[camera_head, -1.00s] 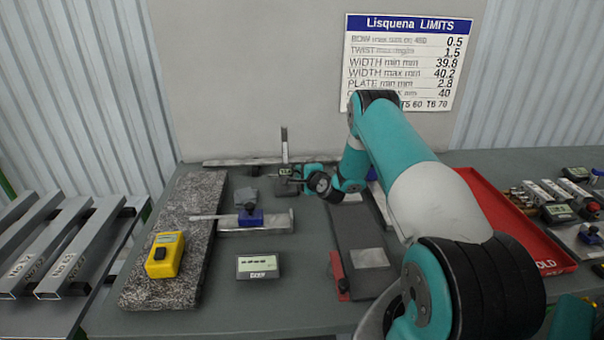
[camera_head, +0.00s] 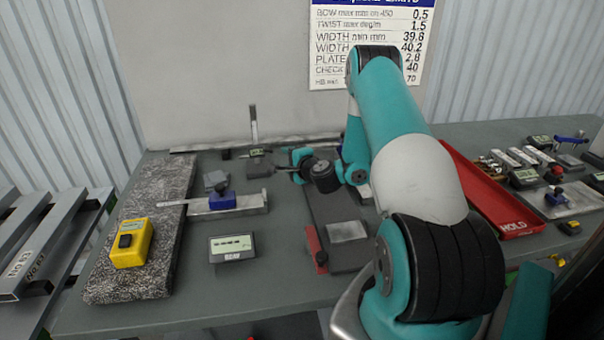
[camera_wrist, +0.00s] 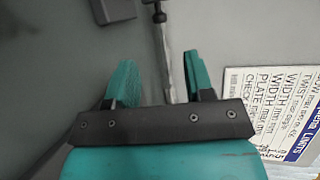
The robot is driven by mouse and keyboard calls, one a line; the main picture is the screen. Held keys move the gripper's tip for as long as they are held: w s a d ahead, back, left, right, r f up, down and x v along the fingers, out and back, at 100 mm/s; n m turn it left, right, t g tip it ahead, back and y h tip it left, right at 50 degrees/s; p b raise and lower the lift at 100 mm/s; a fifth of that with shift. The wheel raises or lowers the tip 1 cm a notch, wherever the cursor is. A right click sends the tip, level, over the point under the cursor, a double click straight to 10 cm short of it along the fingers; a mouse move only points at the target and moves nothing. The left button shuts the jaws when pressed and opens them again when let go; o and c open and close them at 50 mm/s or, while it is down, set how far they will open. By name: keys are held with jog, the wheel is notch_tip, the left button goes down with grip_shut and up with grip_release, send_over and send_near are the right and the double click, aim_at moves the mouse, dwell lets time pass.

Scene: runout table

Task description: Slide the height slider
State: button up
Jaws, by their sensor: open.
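The height gauge stands at the back of the table, left of my arm. Its upright column (camera_head: 253,122) rises from a dark slider body with a small display (camera_head: 257,153). My gripper (camera_head: 284,170) is just right of the slider body, pointing left towards it. I cannot tell whether they touch. In the wrist view my gripper (camera_wrist: 158,82) is open, its two teal fingers apart. A thin grey bar (camera_wrist: 166,60) with a dark knob at its end appears between and beyond the fingers; I cannot tell which part it is.
A blue clamp (camera_head: 222,199) sits on a metal bar in front. A yellow device (camera_head: 131,243) is on the granite slab (camera_head: 160,215); a display box (camera_head: 232,247) stands front centre. A dark plate with a red stop (camera_head: 316,245) lies below my forearm. A red tray (camera_head: 487,203) is right.

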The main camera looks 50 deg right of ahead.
jog(key=b+v, duration=0.4)
jog(key=v, duration=0.3)
jog(key=shift+s+b, duration=0.15)
jog(key=shift+b, duration=0.2)
jog(key=shift+r, duration=0.1)
jog(key=shift+c, duration=0.2)
